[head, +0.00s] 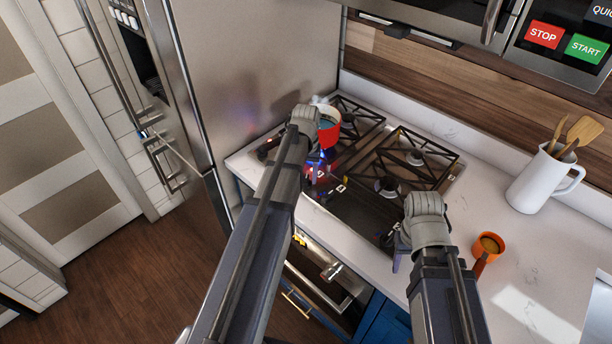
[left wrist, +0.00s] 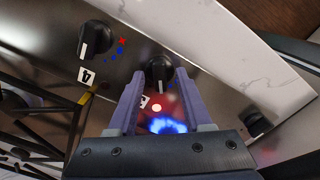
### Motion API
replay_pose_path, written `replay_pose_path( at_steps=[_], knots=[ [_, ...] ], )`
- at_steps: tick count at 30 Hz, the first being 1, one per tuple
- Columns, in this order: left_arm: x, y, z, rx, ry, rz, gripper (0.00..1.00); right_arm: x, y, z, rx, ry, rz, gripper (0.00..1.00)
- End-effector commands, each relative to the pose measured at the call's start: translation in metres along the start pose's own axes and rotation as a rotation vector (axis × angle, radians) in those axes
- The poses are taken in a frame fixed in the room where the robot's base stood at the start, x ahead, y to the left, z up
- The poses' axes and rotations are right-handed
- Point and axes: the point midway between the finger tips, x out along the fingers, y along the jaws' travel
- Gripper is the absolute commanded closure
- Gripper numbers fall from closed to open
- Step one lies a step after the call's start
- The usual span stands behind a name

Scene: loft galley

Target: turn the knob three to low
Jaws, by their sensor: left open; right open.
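The left wrist view shows a row of black knobs on the steel stove panel. One knob (left wrist: 160,72) sits between the two purple fingers of my open left gripper (left wrist: 159,78); its pale mark points down in the picture. I cannot tell whether the fingers touch it. The label beside it is partly hidden by a finger, so its number is not readable. Another knob (left wrist: 96,38), with a label reading 4, is to its left. A third knob (left wrist: 254,122) is at lower right. My right gripper (head: 399,252) is open and empty near the counter front.
A blue flame (left wrist: 166,126) and red glow show close to my left gripper. A red pot (head: 329,132) stands on the stove behind my left wrist. Black grates (head: 415,158) cover the stove top. An orange cup (head: 490,243) and a white utensil jug (head: 542,180) stand at right.

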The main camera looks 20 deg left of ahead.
Motion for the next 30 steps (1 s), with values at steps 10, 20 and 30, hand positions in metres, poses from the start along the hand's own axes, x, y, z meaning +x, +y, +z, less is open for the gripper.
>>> replay_pose_path(
  at_steps=[10,20,30],
  knots=[
    [-0.008,0.000,0.000,0.000,0.000,0.000,0.50,-0.008,0.001,0.001,0.000,0.000,0.000,0.50],
    [-0.047,0.000,0.000,0.000,0.000,0.000,0.50,-0.047,0.004,0.003,-0.002,0.000,0.000,0.50],
    [-0.079,0.000,0.000,0.000,0.000,0.000,0.50,-0.078,0.007,0.005,0.000,0.000,-0.001,0.50]
  ],
)
